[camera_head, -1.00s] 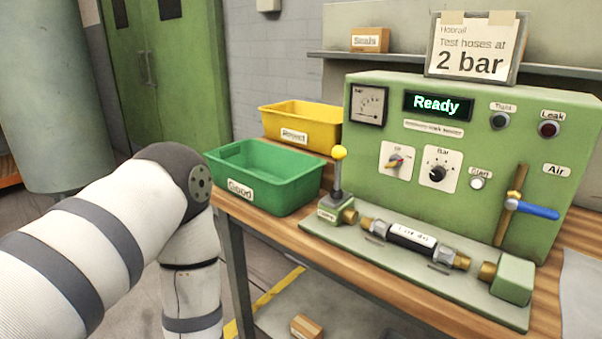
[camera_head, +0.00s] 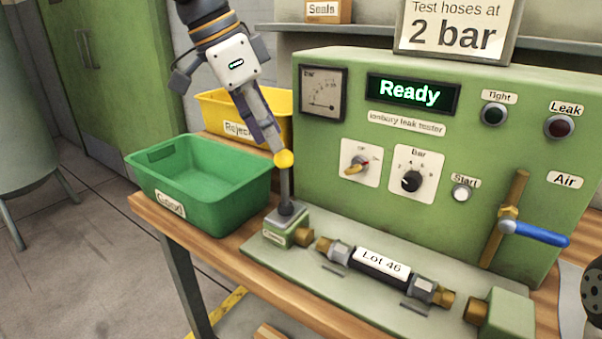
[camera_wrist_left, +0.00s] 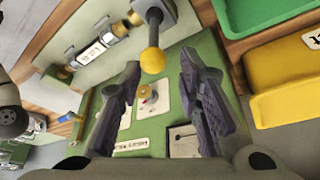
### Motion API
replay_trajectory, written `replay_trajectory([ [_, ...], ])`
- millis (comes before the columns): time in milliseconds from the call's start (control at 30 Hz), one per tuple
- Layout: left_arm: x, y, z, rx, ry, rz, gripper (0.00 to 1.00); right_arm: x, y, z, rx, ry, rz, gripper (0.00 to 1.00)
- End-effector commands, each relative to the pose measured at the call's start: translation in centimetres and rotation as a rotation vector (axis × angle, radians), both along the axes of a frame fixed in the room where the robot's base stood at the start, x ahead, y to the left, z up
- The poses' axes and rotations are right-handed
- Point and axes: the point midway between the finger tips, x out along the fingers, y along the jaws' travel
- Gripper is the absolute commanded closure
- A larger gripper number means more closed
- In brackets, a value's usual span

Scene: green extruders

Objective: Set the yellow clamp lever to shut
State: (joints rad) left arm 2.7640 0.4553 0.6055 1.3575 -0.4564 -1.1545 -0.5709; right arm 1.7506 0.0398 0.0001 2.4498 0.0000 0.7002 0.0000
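The yellow clamp lever is a yellow ball knob (camera_head: 284,158) on a dark shaft. It stands roughly upright on the green clamp block (camera_head: 285,228) at the left end of the fixture plate. My left gripper (camera_head: 270,138) comes down from above, with its fingertips close by the knob at its upper left. In the left wrist view the gripper (camera_wrist_left: 160,64) is open, its two dark fingers spread apart. The knob (camera_wrist_left: 153,60) shows between the tips there; I cannot tell whether it touches either finger.
The green bin (camera_head: 205,190) stands left of the clamp, the yellow reject bin (camera_head: 215,105) behind. A hose (camera_head: 380,272) labelled Lot 46 lies on the plate. The green tester (camera_head: 330,135) reads Ready and rises behind it. A blue-handled air valve (camera_head: 540,235) sits at right.

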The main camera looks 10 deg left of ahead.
Motion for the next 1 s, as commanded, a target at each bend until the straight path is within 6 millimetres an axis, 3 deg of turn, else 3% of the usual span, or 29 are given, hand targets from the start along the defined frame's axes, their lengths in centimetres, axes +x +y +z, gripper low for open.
replay_trajectory([
  [200, 1.1, -1.6, -5.4, 0.001, 0.012, -0.001, 0.69, -0.6, 0.0, -0.5, 0.0, 0.021, 0.0, 0.6],
  [400, 2.1, -3.0, -9.3, 0.001, 0.009, 0.0, 0.69, -0.9, 0.0, -0.8, 0.0, 0.033, 0.0, 0.6],
  [567, 2.4, -3.5, -10.6, 0.0, 0.005, 0.001, 0.69, -1.0, 0.0, -0.9, 0.0, 0.035, 0.0, 0.6],
  [800, 2.5, -3.5, -10.6, 0.0, 0.002, 0.001, 0.69, -1.0, 0.0, -0.9, 0.0, 0.034, 0.0, 0.6],
  [833, 2.5, -3.5, -10.6, 0.0, 0.002, 0.001, 0.71, -1.0, 0.0, -0.9, 0.0, 0.034, 0.0, 0.6],
  [967, 2.5, -3.5, -10.6, -0.001, 0.003, 0.001, 1.0, -1.0, 0.0, -0.9, 0.0, 0.034, 0.0, 0.6],
  [1000, 2.5, -3.5, -10.6, -0.001, 0.003, 0.001, 1.0, -1.0, 0.0, -0.9, 0.0, 0.034, 0.0, 0.6],
])
